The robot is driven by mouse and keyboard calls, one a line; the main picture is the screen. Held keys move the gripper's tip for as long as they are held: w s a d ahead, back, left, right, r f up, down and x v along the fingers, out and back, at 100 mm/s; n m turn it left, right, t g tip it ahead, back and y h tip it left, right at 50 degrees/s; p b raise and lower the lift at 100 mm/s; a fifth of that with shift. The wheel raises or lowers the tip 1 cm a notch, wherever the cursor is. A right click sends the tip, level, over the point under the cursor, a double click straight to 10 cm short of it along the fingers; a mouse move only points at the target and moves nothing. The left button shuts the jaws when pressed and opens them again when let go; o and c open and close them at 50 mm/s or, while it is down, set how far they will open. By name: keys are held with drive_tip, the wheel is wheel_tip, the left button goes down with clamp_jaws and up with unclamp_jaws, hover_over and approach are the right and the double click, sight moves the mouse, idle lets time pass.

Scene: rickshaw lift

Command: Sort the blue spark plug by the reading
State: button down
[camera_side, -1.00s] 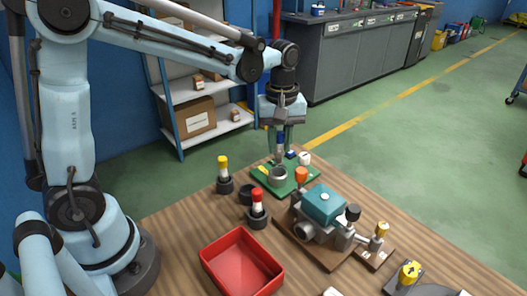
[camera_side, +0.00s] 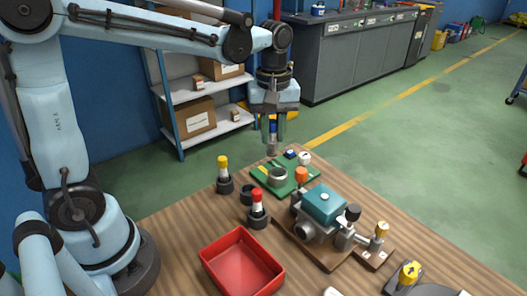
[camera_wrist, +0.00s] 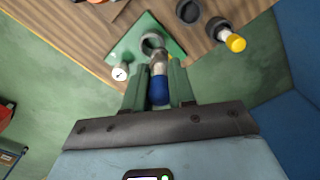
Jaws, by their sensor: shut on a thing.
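My gripper (camera_side: 273,124) is shut on the blue spark plug (camera_side: 273,128), which hangs upright with its grey end down. In the wrist view the blue cap (camera_wrist: 158,92) sits between the two fingers. The plug is above the grey cup (camera_side: 278,177) on the green board (camera_side: 300,184), apart from it in the side view. A small white round gauge (camera_side: 305,158) stands at the board's back edge and also shows in the wrist view (camera_wrist: 120,72); its reading is too small to tell. An empty dark holder (camera_side: 247,196) stands left of the board.
A yellow-topped plug (camera_side: 223,166) and a red-topped plug (camera_side: 257,200) stand in dark holders. An open, empty red tray (camera_side: 240,262) lies in front. A teal-topped engine (camera_side: 322,203) stands right of it, and a yellow knob with an arrow (camera_side: 410,272) is at the front right.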

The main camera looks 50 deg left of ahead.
drive_tip(key=shift+s+a+f, duration=0.1)
drive_tip(key=shift+s+f, duration=1)
drive_tip(key=shift+f, duration=0.35)
drive_tip(key=shift+s+a+f, duration=0.1)
drive_tip(key=shift+s+f, duration=1)
drive_tip(key=shift+f, duration=0.35)
drive_tip(key=shift+s+f, duration=1.1)
drive_tip(key=shift+f, duration=0.35)
drive_tip(key=shift+f, duration=0.4)
drive_tip(key=shift+c, duration=2.4)
unclamp_jaws()
drive_tip(key=shift+r, duration=0.15)
wheel_tip(320, 180, up, 7)
